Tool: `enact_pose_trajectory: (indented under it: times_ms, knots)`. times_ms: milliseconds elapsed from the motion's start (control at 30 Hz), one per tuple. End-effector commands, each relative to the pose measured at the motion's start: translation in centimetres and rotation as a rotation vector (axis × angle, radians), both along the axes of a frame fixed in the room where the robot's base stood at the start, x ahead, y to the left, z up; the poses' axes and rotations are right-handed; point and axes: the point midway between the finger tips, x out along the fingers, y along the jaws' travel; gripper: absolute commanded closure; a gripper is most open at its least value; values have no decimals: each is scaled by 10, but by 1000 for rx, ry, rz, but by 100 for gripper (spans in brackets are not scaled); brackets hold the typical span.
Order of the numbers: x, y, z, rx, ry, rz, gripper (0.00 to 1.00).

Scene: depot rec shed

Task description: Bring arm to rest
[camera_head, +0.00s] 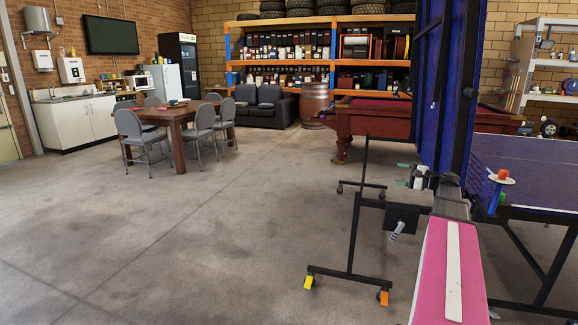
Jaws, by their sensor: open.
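My arm (452,265), pink with a white strip, reaches forward from the bottom right of the head view. It ends in a dark and grey wrist beside the table-tennis table's upright blue half (432,85). My gripper (403,174) appears at its far end, with small teal fingertips pointing left and apart. Nothing shows between them. The gripper is small here, and part of the wrist is hard to make out against the table frame.
The table's wheeled black frame (352,235) stands close left of my arm; its flat half (530,165) lies right. Behind is a red-topped pool table (375,118). A wooden table (178,113) with grey chairs stands left. The concrete floor (200,245) is clear at front left.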

Motion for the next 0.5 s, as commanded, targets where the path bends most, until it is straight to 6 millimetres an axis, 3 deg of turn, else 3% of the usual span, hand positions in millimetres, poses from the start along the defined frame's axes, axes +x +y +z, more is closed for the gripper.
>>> enact_pose_trajectory:
  times_ms: [33, 200, 400, 500]
  knots:
    - [-7, 30, -24, -63, 38, 27, 39]
    - [-30, 106, -103, -304, 156, 125, 39]
    - [-80, 181, -191, -630, 264, 279, 39]
    - [-111, 209, -228, -800, 301, 368, 39]
